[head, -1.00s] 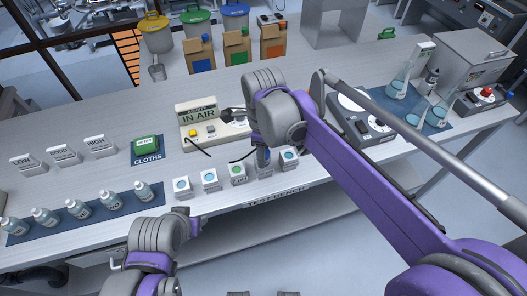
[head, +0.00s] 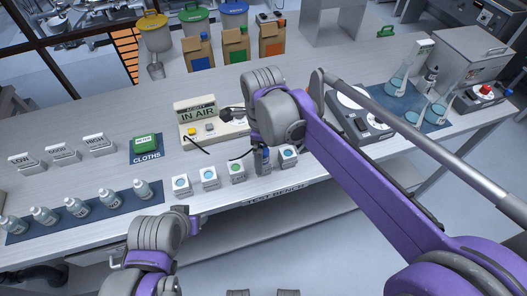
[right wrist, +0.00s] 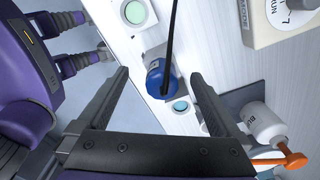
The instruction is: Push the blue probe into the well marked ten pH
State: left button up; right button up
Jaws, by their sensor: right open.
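The blue probe (right wrist: 159,78), with a black cable, stands between the spread fingers of my right gripper (right wrist: 160,74) in the right wrist view, apart from both. In the head view the probe (head: 262,158) is at the fourth white well block (head: 264,169) from the left in the front row. I cannot tell how deep it sits. The well labels are too small to read. My right arm hides most of its gripper in the head view. The meter (head: 196,107) reads "IN AIR".
Other well blocks (head: 209,178) flank the probe. Several bottles (head: 77,207) stand on a blue mat at the left. A bottle with an orange nozzle (right wrist: 266,127) is close to the right finger in the right wrist view.

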pick_arm(q)
jog(key=shift+s+f, duration=0.3)
pick_arm(e)
jog(key=shift+w+a+r+p, duration=0.15)
jog(key=shift+w+r+p, duration=0.1)
jog(key=shift+r+p, duration=1.55)
jog(key=shift+r, duration=1.15)
pick_arm(q)
jog(key=r, duration=0.1)
jog(key=w+r, duration=0.1)
jog(key=r, duration=0.1)
jog(key=w+r, duration=0.1)
jog(key=shift+w+a+r, duration=0.1)
jog(key=shift+r, duration=0.2)
jog(key=shift+w+r+p, duration=0.2)
jog(key=shift+r+p, duration=0.1)
jog(key=shift+r, duration=0.2)
pick_arm(e)
notch_tip(320, 180, up, 11)
jog(key=shift+f, duration=0.15)
